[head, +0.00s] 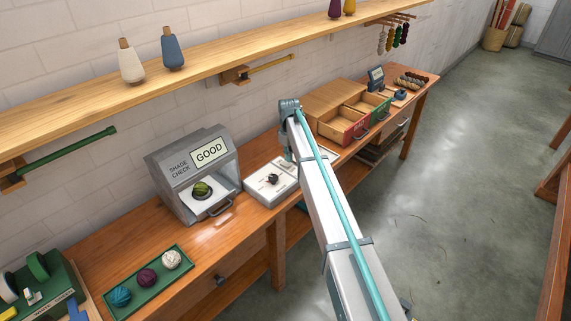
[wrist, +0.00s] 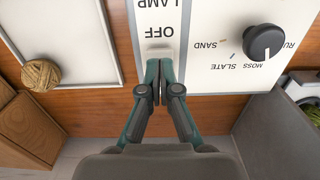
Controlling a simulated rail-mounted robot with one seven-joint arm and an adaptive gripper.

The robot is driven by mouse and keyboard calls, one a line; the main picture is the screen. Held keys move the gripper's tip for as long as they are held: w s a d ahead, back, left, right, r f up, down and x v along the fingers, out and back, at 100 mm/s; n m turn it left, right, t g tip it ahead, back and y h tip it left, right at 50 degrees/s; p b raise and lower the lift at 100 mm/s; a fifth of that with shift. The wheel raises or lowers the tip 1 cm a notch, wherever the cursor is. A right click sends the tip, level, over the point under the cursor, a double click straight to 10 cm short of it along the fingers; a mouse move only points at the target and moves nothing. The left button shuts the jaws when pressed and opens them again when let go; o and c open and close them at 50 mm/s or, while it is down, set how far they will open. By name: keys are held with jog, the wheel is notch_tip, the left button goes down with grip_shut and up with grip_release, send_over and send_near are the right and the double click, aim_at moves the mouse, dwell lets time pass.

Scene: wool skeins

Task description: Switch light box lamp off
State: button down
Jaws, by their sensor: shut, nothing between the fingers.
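The grey light box (head: 170,180), marked SHADE CHECK, stands on the bench with its screen (head: 209,152) reading GOOD. There, a pale switch piece (wrist: 158,56) sits by the upside-down words LAMP and OFF. My gripper (wrist: 165,66) is shut and empty, its tips at the switch piece; I cannot tell whether they touch.
A black knob (wrist: 263,42) is on the panel, right of my fingertips. A brown wool ball (wrist: 40,74) lies on a white-framed board to the left. Wooden drawers (head: 335,115) stand beyond my arm. A green tray (head: 147,283) holds three balls.

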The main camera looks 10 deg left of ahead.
aim_at(288, 164)
jog(key=shift+f+b, duration=0.45)
jog(key=shift+f, duration=0.85)
dwell(1.3)
jog(key=shift+r, duration=0.15)
jog(key=shift+r+p, duration=1.4)
jog(key=shift+r, duration=2)
